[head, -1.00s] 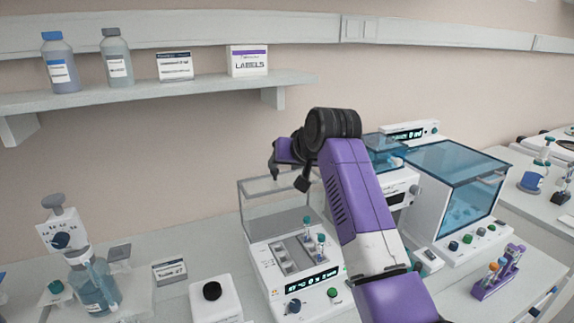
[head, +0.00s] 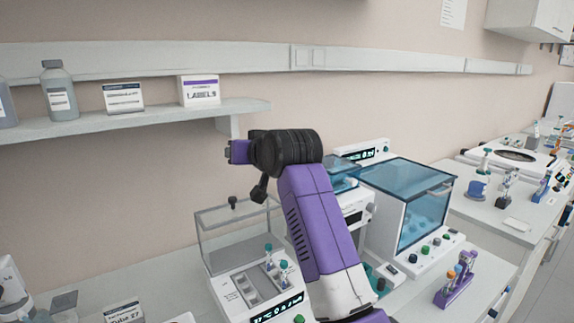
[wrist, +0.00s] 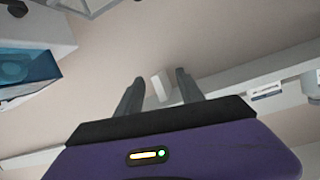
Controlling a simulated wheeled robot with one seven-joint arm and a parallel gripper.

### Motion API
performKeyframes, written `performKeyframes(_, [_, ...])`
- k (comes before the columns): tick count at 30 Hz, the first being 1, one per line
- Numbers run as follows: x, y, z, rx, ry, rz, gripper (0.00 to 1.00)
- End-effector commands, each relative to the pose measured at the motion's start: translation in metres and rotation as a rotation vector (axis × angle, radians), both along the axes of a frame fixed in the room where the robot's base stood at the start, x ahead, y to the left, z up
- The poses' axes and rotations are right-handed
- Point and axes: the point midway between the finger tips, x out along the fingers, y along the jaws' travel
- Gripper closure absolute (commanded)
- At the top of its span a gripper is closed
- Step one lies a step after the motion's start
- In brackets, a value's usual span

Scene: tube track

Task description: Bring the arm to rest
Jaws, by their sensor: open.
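My purple and black arm rises over the bench in the head view. My gripper is mostly hidden behind the wrist in that view. In the wrist view my gripper (wrist: 158,85) shows two dark fingers spread apart with nothing between them. Past the fingers lie the wall and the shelf, so my gripper is in the air above the bench.
A heater block (head: 250,288) with tubes and a raised clear lid stands below the arm. A blue-lidded machine (head: 405,205) stands to its right, with a purple tube rack (head: 455,285) beside it. The wall shelf (head: 150,118) holds bottles and a labels box (head: 199,91).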

Motion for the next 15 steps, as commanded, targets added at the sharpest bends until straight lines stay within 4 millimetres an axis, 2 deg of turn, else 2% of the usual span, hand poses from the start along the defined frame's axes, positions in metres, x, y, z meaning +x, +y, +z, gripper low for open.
performKeyframes(1, [-0.002, -0.004, -0.009, 0.015, -0.034, -0.009, 0.55])
performKeyframes(5, [-0.009, -0.017, -0.022, 0.049, -0.12, -0.033, 0.55])
performKeyframes(8, [-0.018, -0.031, -0.041, 0.071, -0.177, -0.054, 0.55])
performKeyframes(11, [-0.033, -0.048, -0.067, 0.09, -0.231, -0.081, 0.55])
performKeyframes(15, [-0.063, -0.077, -0.108, 0.111, -0.297, -0.122, 0.55])
